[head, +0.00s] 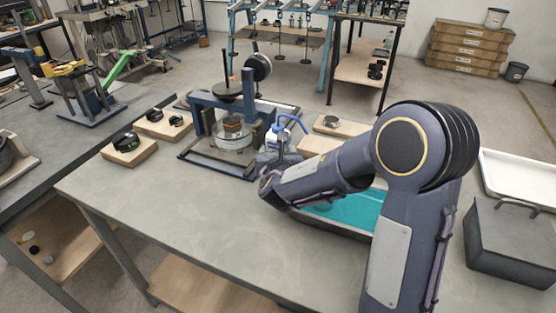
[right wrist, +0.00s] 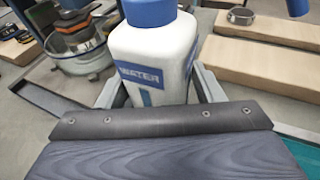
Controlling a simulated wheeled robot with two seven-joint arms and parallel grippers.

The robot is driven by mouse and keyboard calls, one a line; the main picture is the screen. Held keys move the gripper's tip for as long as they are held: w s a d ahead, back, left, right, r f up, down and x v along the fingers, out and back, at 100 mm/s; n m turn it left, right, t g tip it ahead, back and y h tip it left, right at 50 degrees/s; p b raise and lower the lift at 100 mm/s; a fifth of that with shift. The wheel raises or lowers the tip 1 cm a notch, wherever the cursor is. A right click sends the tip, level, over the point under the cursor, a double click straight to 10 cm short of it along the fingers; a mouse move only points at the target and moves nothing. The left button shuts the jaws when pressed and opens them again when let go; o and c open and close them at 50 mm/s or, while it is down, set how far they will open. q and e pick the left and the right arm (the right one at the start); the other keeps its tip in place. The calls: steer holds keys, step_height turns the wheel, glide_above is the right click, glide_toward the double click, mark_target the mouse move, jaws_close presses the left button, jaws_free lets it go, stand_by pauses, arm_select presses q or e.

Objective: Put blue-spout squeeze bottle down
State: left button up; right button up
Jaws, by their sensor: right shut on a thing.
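The blue-spout squeeze bottle (right wrist: 150,62) is white with a blue cap and a label reading partly "WATER". It stands about upright between the two fingers of my right gripper (right wrist: 150,95) in the right wrist view. In the head view the bottle (head: 279,139) shows at the end of my right arm, its blue spout bent over the top. My right gripper (head: 273,160) is shut on it, partly hidden by the wrist. I cannot tell whether the bottle's base touches the table (head: 150,215). My left gripper is not in view.
A blue lever frame (head: 232,105) with a glass dish stands just left of the bottle. Wooden blocks (head: 130,150) with dark rings lie further left, and more blocks (head: 335,127) lie behind. A teal-lined tray (head: 345,212) is under my forearm. The table's front left is clear.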

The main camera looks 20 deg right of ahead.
steer(key=shift+f, duration=1)
steer(key=shift+f, duration=0.15)
steer(key=o, duration=0.8)
steer(key=shift+c, duration=0.2)
